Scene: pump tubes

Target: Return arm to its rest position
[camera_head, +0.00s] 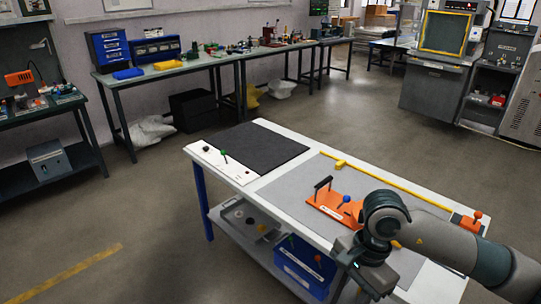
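My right arm (455,238) comes in from the right edge and reaches over the front right of the white-edged work table (262,186). Its gripper (354,275) hangs down at the table's near edge. I cannot make out its fingertips or whether it holds anything. An orange fixture (325,207) with a black handle-like part (322,184) and a blue knob (346,199) stands just behind and left of the wrist, partly hidden by it. My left arm and gripper are not in view.
A black mat (254,149) and a white strip with a green-topped piece (223,152) lie at the table's left. A yellow rail (385,180) runs along the far edge to an orange piece (471,221). A blue bin (303,268) sits below. Floor left of the table is clear.

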